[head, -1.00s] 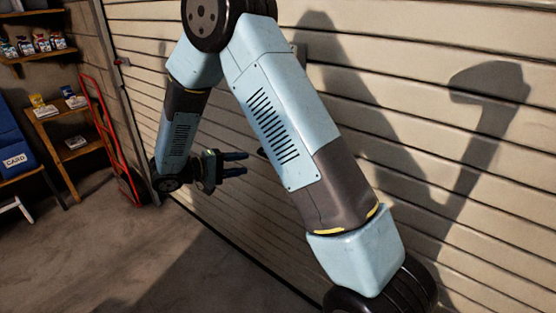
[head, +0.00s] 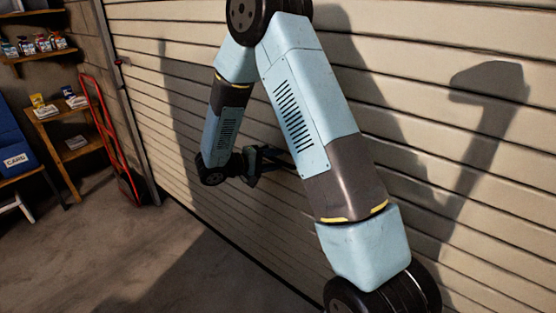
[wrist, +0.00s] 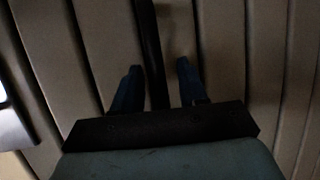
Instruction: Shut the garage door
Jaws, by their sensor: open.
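The garage door (head: 390,110) is a wide beige slatted panel filling the middle and right of the head view. Its lower edge runs along the floor as a dark line; I cannot tell whether a gap is there. My gripper (wrist: 159,68) is open in the wrist view, close to the door's slats. A dark bar (wrist: 149,35), which looks like the door's handle, runs between its two fingers, without visible grip on it. In the head view my gripper (head: 268,160) is beside the door, its fingertips partly hidden behind my arm.
A red hand truck (head: 108,135) leans at the left beside the door's side rail (head: 126,105). Wooden shelves (head: 72,150) with small boxes and a blue bin (head: 14,145) stand at the far left. The floor (head: 140,250) in front is clear.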

